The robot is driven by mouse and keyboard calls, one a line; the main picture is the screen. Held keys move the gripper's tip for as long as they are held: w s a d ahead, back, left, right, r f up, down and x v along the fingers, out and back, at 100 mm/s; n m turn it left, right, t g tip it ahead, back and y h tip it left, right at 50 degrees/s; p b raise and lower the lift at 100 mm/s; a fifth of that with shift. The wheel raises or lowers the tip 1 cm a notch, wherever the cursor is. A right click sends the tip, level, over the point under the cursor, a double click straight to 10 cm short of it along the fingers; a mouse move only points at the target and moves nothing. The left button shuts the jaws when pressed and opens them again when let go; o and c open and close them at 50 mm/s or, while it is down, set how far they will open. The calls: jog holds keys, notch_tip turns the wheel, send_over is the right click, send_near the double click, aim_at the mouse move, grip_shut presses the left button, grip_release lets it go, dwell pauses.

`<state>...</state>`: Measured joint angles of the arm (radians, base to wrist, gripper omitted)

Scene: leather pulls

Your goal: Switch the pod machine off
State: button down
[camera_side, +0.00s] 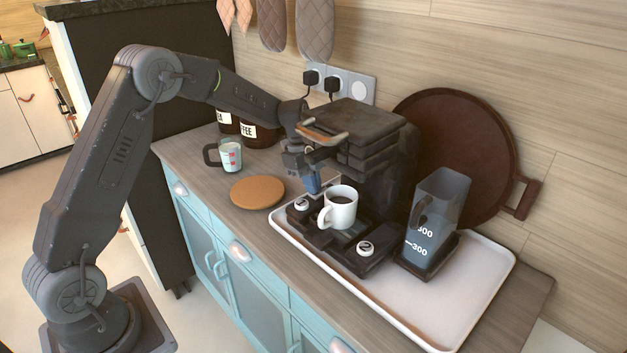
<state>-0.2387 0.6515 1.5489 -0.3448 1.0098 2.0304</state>
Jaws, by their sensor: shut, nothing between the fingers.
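The dark pod machine (372,140) stands on a white tray (455,305) on the counter. A white mug (343,212) of dark coffee sits upright on its base, under the head. Two round light-topped buttons are on the base: one on the left (302,204) and one on the right, marked 2 (365,248). The left button's marking is too small to read. My gripper (313,186) is shut and empty, pointing down just above and behind the left button, left of the mug. I cannot tell whether it touches the machine. The handle (322,135) shows at the machine's upper front.
A clear water tank (437,220) with a handle stands right of the machine. A round brown board (465,130) leans on the wall behind. A cork mat (257,192), a glass measuring cup (230,156) and dark jars (260,135) are at left. The tray's front right is clear.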

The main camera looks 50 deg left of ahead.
jog(key=shift+w, duration=0.1)
jog(key=shift+w+r, duration=0.25)
jog(key=shift+w, duration=0.45)
jog(key=s+a+r, duration=0.2)
jog(key=s+r, duration=0.1)
jog(key=r, duration=0.6)
jog(key=shift+a, duration=0.4)
